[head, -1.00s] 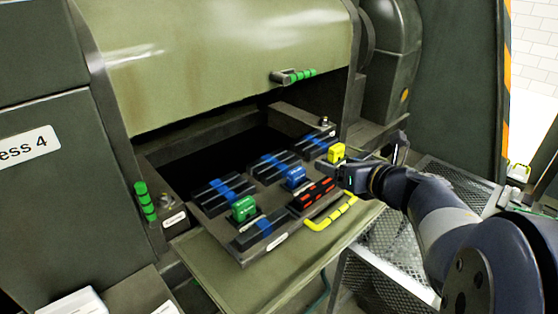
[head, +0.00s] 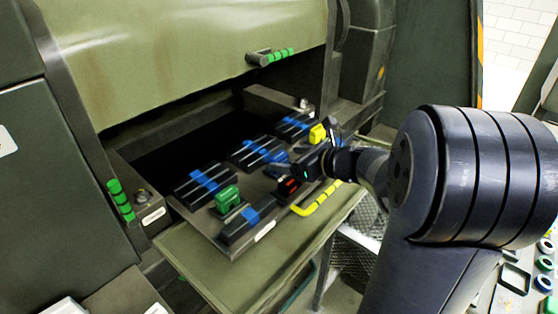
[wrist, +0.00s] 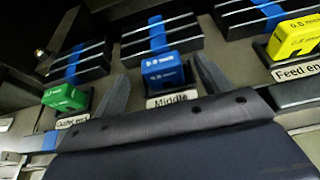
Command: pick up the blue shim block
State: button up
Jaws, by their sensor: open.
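The blue shim block (wrist: 163,72) stands upright in the holder labelled "Middle" in the wrist view. The two fingers of my gripper (wrist: 160,67) are spread apart, one on each side of the block, with nothing held. I cannot tell whether either finger touches it. In the head view the blue block (head: 276,157) is partly hidden by my gripper (head: 304,150), which is over the tray just right of it.
A green block (head: 228,199) stands to the left and a yellow block (head: 317,133) behind to the right. Dark bars with blue stripes (head: 205,183) lie behind. A yellow handle (head: 322,200) edges the tray.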

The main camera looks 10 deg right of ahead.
aim_at(283, 157)
jog(key=shift+x, duration=1.5)
jog(key=c, duration=1.1)
